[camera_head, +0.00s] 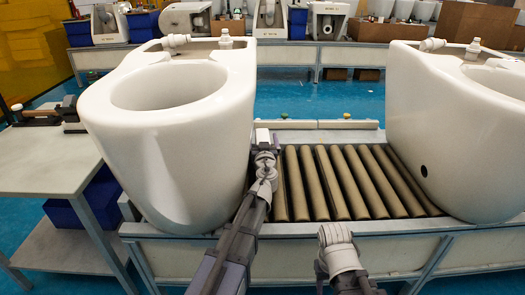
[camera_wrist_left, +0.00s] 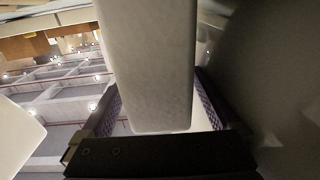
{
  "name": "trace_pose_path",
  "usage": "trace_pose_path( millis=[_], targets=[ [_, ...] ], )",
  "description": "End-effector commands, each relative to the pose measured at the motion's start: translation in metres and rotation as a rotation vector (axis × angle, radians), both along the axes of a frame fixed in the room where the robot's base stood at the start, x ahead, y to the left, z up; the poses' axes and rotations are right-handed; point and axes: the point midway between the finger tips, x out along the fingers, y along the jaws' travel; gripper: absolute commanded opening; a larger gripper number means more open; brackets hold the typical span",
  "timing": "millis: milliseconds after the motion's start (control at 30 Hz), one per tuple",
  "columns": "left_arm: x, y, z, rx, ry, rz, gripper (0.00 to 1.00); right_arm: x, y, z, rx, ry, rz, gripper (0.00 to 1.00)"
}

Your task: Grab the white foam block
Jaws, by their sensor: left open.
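A long pale white block (camera_wrist_left: 146,60), which looks like the white foam block, stretches away between the two fingers of my left gripper (camera_wrist_left: 158,88) in the left wrist view. A finger lies on each side of it; the jaws are open, and I cannot tell if either finger touches it. In the head view, my left gripper (camera_head: 264,137) is beside the near toilet, at the left end of a white bar (camera_head: 290,124) behind the rollers.
A large white toilet (camera_head: 165,130) stands close to the left of my left gripper. Another toilet (camera_head: 455,130) stands at the right. Between them the conveyor rollers (camera_head: 345,183) are bare. A side table (camera_head: 45,160) is at the left. A second white bar (camera_head: 350,124) lies behind the rollers.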

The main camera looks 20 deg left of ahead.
Motion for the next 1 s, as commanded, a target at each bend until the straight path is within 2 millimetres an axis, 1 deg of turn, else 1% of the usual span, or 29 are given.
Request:
trace_pose_path(
  millis=[133, 900, 933, 1000],
  targets=[
    [-0.0011, -0.0003, 0.0000, 0.000, 0.000, -0.001, 0.97, 0.0000, 0.0000, 0.0000, 0.000, 0.000, 0.000, 0.50],
    [-0.0012, -0.0006, 0.0000, 0.000, 0.000, -0.001, 0.11, 0.0000, 0.0000, 0.0000, 0.000, 0.000, 0.000, 0.50],
    [-0.0012, -0.0006, 0.0000, 0.000, 0.000, -0.001, 0.09, 0.0000, 0.0000, 0.0000, 0.000, 0.000, 0.000, 0.50],
    [-0.0012, -0.0006, 0.0000, 0.000, 0.000, -0.001, 0.09, 0.0000, 0.0000, 0.0000, 0.000, 0.000, 0.000, 0.50]
  ],
)
